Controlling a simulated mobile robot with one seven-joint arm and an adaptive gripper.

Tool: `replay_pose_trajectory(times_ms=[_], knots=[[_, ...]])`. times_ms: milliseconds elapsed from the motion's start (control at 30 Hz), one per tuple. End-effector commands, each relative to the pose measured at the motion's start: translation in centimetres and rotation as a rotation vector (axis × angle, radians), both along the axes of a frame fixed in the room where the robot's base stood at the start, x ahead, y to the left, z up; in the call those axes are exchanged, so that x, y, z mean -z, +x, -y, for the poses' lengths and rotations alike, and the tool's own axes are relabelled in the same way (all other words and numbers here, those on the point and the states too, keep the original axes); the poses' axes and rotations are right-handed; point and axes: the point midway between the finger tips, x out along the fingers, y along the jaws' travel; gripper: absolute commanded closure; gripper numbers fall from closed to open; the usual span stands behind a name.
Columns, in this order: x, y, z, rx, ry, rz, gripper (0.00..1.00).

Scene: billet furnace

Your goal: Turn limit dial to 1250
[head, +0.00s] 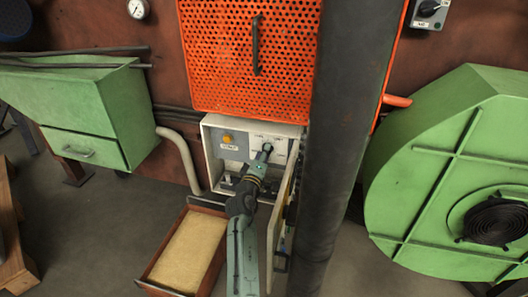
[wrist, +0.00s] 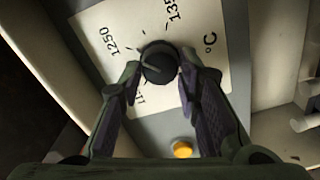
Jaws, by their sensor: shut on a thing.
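The limit dial (wrist: 160,65) is a round black knob on a white scale plate (wrist: 205,75) in the wrist view. The plate carries 1250 at the left, a partly hidden 11.. mark below it, 1350 at the top and °C at the right. A pale line on the knob points left and slightly up, roughly toward the 1250 side; its exact setting is hard to tell. My gripper (wrist: 160,70) is shut on the knob, one finger on each side. In the head view my gripper (head: 262,158) reaches the plate inside the open control box (head: 208,160) and hides the knob.
An amber lamp (head: 228,138) sits left of the plate. The box door (head: 280,205) stands open just right of my arm. A sand-coloured tray drawer (head: 152,283) is below left. A thick dark column (head: 335,130) stands at the right, and an orange perforated guard (head: 215,60) is above.

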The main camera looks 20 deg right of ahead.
Motion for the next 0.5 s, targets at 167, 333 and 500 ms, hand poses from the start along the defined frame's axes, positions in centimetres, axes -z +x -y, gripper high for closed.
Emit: replay_pose_trajectory(times_ms=[167, 333, 500], knots=[[-0.39, 0.12, -0.03, -0.002, -0.052, -0.028, 0.97], [-0.38, 0.13, -0.03, -0.002, -0.074, -0.042, 0.97], [-0.38, 0.14, -0.04, -0.003, -0.080, -0.045, 0.97]])
